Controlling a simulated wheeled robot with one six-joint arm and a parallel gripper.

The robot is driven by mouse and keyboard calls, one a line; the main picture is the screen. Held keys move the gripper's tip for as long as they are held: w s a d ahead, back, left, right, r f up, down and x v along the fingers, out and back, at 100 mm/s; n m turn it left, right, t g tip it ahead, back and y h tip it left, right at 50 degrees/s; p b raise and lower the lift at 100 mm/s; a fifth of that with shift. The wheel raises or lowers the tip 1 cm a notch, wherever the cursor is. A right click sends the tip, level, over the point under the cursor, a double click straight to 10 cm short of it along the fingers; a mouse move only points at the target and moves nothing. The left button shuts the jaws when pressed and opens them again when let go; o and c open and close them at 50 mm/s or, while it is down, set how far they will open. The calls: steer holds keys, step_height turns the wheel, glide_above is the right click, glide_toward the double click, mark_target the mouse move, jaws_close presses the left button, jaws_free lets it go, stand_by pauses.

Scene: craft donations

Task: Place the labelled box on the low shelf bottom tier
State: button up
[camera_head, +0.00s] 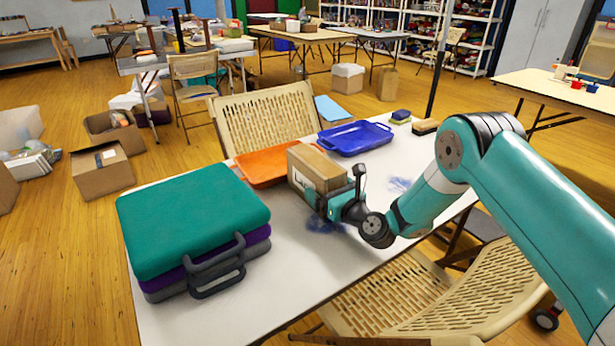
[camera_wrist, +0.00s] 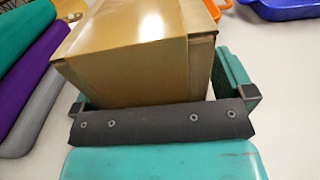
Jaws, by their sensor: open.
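The labelled box (camera_head: 312,166) is a brown cardboard box with a white label on its side. It stands upright on the white table (camera_head: 285,285), beside the orange tray. My gripper (camera_head: 335,197) is at its near right side. In the wrist view the box (camera_wrist: 140,60) stands between the two teal fingers of my gripper (camera_wrist: 160,88), one on each side. The fingers are open, and a gap shows beside the right one. The left finger is mostly hidden behind the box and the dark palm bar. I cannot make out the low shelf for certain in either view.
Stacked teal, purple and grey cases (camera_head: 190,225) fill the table's left side. An orange tray (camera_head: 262,172) and a blue tray (camera_head: 355,138) lie behind the box. Folding chairs (camera_head: 265,118) stand around the table. Tall filled shelves (camera_head: 478,40) stand at the back. Floor at left is partly clear.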

steer(key=shift+a, duration=0.15)
steer(key=c, duration=0.9)
steer(key=shift+r, duration=0.1)
steer(key=c, duration=0.3)
